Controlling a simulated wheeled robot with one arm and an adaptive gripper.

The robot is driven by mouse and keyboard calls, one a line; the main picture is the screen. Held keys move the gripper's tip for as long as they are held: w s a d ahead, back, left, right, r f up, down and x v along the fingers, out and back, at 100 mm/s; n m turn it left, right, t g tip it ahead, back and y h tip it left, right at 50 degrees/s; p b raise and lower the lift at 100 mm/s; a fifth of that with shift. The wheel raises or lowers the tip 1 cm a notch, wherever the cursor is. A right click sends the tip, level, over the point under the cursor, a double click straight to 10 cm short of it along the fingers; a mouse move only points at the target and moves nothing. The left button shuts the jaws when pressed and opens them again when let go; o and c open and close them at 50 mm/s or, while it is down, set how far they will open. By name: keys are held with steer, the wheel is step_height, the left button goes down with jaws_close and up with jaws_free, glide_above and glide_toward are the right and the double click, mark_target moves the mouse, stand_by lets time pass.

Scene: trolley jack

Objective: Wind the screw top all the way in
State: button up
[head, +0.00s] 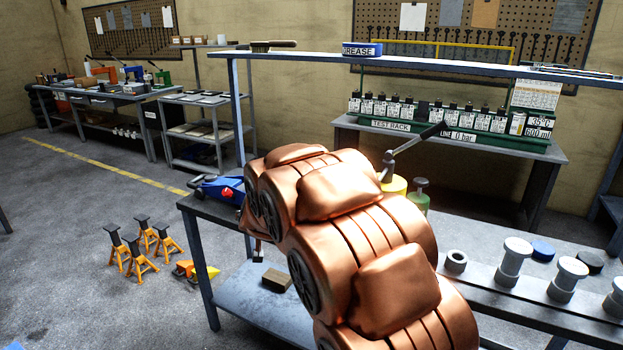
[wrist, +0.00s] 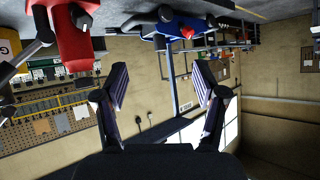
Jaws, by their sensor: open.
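My gripper (wrist: 160,92) is open and empty in the wrist view, its two dark pads wide apart. The head view does not show the gripper; my copper-coloured arm covers it. The wrist picture is upside down. A red jack body (wrist: 72,38) with a grey fitting stands at its upper left, outside the jaws. A blue trolley jack (head: 212,187) with a red part sits on the bench's left end, and also shows at the top of the wrist view (wrist: 178,26). A yellow jack (head: 396,186) with a raised lever stands behind my arm. I cannot make out the screw top.
The bench (head: 190,205) carries grey cylindrical pieces (head: 515,258) at right. A green bottle-shaped item (head: 419,193) stands beside the yellow jack. An overhead shelf (head: 420,63) spans behind.

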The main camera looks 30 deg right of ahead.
steer(key=shift+w+d+r+m+t+h+p, duration=0.15)
steer(key=shift+w+d+m+h, duration=1.2)
steer(key=shift+d, duration=2.6)
steer(key=shift+w+d+r+m+t+h+p, duration=0.1)
steer(key=shift+w+d+m+h+p, duration=0.2)
steer(key=shift+w+d+h, duration=2.75)
steer(key=shift+w+d+r+m+t+h+p, duration=0.15)
steer(key=shift+w+d+m+h, duration=0.8)
steer(key=shift+d, duration=3.85)
steer(key=shift+w+f+y, duration=0.1)
steer(key=shift+w+y, duration=0.05)
steer(key=shift+y, duration=0.1)
